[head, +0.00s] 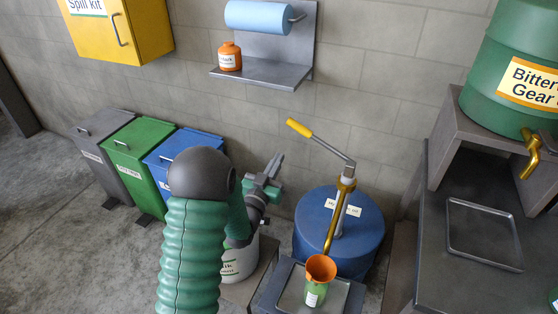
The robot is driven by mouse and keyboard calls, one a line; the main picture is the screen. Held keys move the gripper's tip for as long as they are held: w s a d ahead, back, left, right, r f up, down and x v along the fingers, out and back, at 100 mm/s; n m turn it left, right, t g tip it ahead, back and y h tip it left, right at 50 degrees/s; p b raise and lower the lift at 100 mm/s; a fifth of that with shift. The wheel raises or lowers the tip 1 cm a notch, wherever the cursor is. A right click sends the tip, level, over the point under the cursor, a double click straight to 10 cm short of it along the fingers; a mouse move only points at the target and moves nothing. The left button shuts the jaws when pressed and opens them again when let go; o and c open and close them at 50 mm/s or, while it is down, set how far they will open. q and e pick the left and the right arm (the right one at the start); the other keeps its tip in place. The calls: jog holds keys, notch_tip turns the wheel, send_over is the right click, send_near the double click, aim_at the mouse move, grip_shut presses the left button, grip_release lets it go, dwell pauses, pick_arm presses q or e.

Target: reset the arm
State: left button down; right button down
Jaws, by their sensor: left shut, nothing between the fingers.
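My left arm comes up from the bottom of the head view in a green ribbed sleeve. My left gripper (273,166) is shut and empty. It points up and to the right, in front of the grey wall, above a white container (238,262) and left of the blue drum. My arm hides part of the white container and part of the blue bin. My right gripper is not in view.
A blue drum (363,238) carries a hand pump with a yellow handle (299,128). An orange funnel (321,267) sits on a green container (314,293) on a tray (337,296). Bins (138,150) line the wall. A shelf (262,80) and yellow cabinet (143,30) hang above.

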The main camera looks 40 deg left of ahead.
pick_arm(q)
jog(key=s+d+f+m+g+h+p, duration=0.1)
jog(key=s+d+g+h+p, duration=0.1)
jog(key=s+d+g+p, duration=0.25)
jog(key=s+d+f+m+g+h+p, duration=0.1)
jog(key=d+g+p, duration=0.2)
jog(key=d+g, duration=0.35)
jog(key=s+d+g+h+p, duration=0.1)
jog(key=s+d+g, duration=0.1)
jog(key=s+d, duration=0.3)
jog(key=s+d+m+g+p, duration=0.1)
jog(key=s+d+g, duration=0.2)
jog(key=s, duration=0.9)
jog(key=d, duration=0.2)
jog(key=shift+d+f+g+h+p, duration=0.25)
jog(key=shift+d+g+h+p, duration=0.05)
jog(key=shift+h+p, duration=0.1)
jog(key=shift+d, duration=0.15)
